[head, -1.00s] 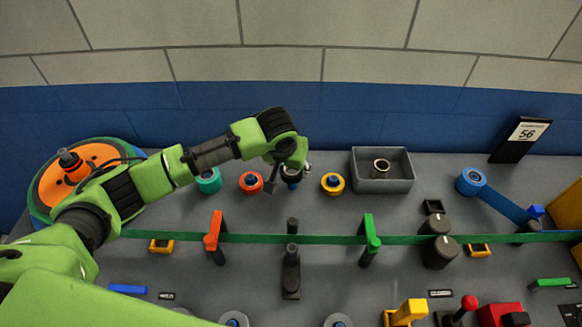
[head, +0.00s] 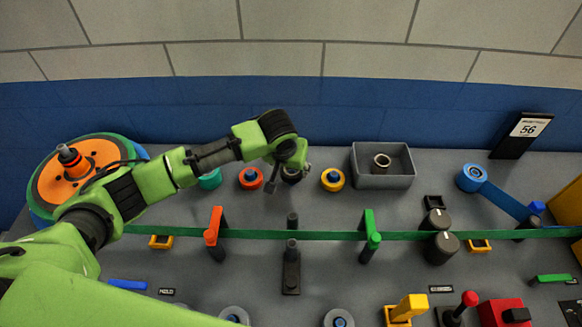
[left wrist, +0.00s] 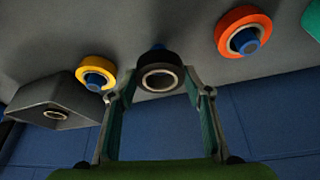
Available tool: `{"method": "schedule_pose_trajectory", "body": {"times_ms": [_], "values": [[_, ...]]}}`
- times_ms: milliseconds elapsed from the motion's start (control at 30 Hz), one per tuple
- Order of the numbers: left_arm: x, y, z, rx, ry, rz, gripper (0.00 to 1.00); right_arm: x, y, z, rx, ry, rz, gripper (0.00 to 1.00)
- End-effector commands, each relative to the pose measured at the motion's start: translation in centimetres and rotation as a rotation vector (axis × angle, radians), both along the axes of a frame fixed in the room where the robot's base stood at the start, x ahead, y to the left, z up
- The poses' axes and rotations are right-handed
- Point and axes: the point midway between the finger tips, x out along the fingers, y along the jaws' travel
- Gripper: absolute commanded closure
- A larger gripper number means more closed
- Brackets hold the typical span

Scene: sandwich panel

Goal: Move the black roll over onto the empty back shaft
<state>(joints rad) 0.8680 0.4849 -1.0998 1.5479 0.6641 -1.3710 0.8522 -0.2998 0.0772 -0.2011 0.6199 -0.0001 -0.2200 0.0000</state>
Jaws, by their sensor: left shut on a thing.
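My left gripper (head: 289,177) is at the back row, between the red-orange roll (head: 251,178) and the yellow roll (head: 333,179). In the left wrist view its fingers (left wrist: 162,84) flank the black roll (left wrist: 159,79) and are shut on it. The roll's pale core faces the camera, with no shaft showing in its hole. In the head view the gripper mostly hides roll and shaft. My right gripper is out of view.
A grey bin (head: 398,183) with a ring (head: 381,161) inside stands right of the yellow roll. A teal roll (head: 209,179) stands left. A green web (head: 330,236) crosses the panel in front. The blue wall (head: 340,110) is close behind.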

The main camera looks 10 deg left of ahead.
Motion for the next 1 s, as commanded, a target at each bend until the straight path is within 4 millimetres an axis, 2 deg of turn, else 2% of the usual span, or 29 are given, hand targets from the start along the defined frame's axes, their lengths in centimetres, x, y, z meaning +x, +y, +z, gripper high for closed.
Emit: {"method": "schedule_pose_trajectory", "body": {"times_ms": [700,967,1000], "values": [[-0.1,-0.1,-3.1,-0.001,0.001,0.001,0.77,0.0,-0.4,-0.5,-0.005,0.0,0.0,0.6],[0.0,0.0,-3.3,0.0,0.0,0.0,0.77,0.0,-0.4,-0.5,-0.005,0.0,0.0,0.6],[0.0,0.0,-3.3,0.0,0.0,0.0,0.49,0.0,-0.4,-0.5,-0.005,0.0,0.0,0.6]]}}
